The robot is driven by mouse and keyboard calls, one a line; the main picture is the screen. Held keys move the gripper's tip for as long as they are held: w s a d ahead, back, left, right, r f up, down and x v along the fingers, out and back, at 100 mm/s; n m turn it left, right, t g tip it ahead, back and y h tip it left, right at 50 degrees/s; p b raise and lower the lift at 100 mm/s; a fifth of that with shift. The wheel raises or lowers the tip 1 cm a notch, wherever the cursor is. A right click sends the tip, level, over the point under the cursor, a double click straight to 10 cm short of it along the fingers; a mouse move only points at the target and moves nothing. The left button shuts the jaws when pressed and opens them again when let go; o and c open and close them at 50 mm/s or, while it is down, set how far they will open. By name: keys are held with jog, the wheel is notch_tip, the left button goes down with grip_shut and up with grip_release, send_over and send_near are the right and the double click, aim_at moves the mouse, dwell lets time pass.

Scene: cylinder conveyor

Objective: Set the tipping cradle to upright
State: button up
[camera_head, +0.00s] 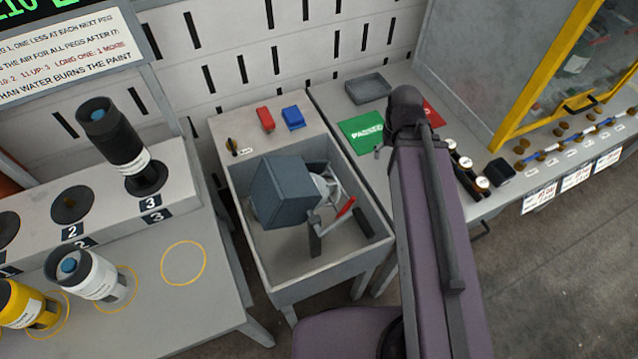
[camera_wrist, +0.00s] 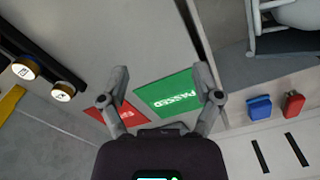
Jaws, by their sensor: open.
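The tipping cradle (camera_head: 283,192) is a blue-grey box-like body on a light frame inside a grey basin, in the middle of the head view. It sits tilted. A lever with a red grip (camera_head: 345,210) is at its right side. Part of the cradle's pale frame shows at the top right of the wrist view (camera_wrist: 290,14). My gripper (camera_wrist: 160,78) is open and empty above the bench beside the basin, over the green and red mats, apart from the cradle. In the head view my arm hides most of the gripper.
The basin's rim (camera_head: 335,276) surrounds the cradle. A red block (camera_head: 265,119) and a blue block (camera_head: 293,117) lie on its back ledge. The green PASSED mat (camera_head: 361,131) and a grey tray (camera_head: 368,88) are on the right bench. Bottles stand at left; a yellow-framed cabinet is at right.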

jog(key=shift+r+p, duration=0.35)
jog(key=shift+r, duration=0.05)
jog(key=c, duration=0.7)
notch_tip(320, 180, up, 17)
jog(key=p, duration=1.6)
jog(key=shift+f+p, duration=0.2)
jog(key=shift+p, duration=0.1)
grip_shut()
jog(key=shift+s+f, duration=0.1)
jog(key=shift+s, duration=0.05)
